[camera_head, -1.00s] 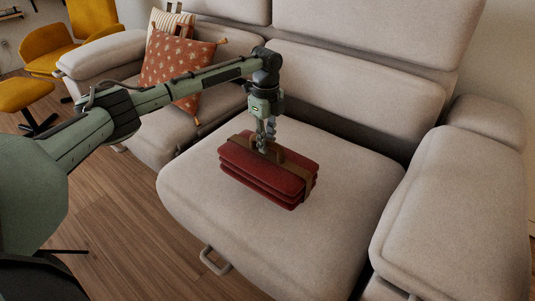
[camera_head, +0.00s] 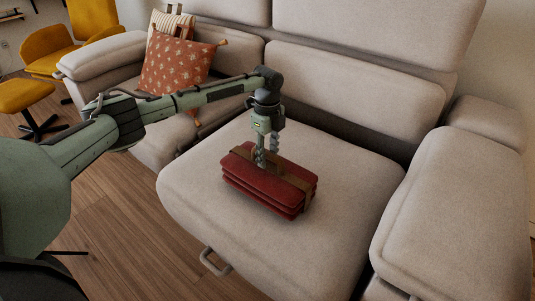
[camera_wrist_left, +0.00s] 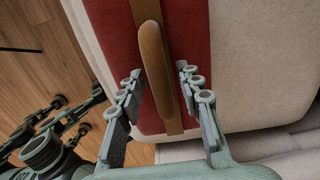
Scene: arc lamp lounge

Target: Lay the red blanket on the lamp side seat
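The folded red blanket (camera_head: 262,184) lies flat on the right-hand seat cushion (camera_head: 330,240) of the grey sofa, bound by a brown strap with a handle. My left gripper (camera_head: 268,158) points down right over it, its two fingers spread apart. In the left wrist view, the brown handle (camera_wrist_left: 153,60) runs between the open fingers (camera_wrist_left: 158,73), and the red blanket (camera_wrist_left: 108,30) shows on both sides of the strap. I cannot tell whether a finger touches the handle. My right gripper does not show. No lamp is in view.
A patterned orange cushion (camera_head: 175,66) rests on the left seat. The sofa's right armrest (camera_head: 455,215) and backrest (camera_head: 345,90) border the blanket's seat. A yellow chair (camera_head: 45,62) and yellow stool (camera_head: 25,95) stand at the far left. Bare seat surrounds the blanket.

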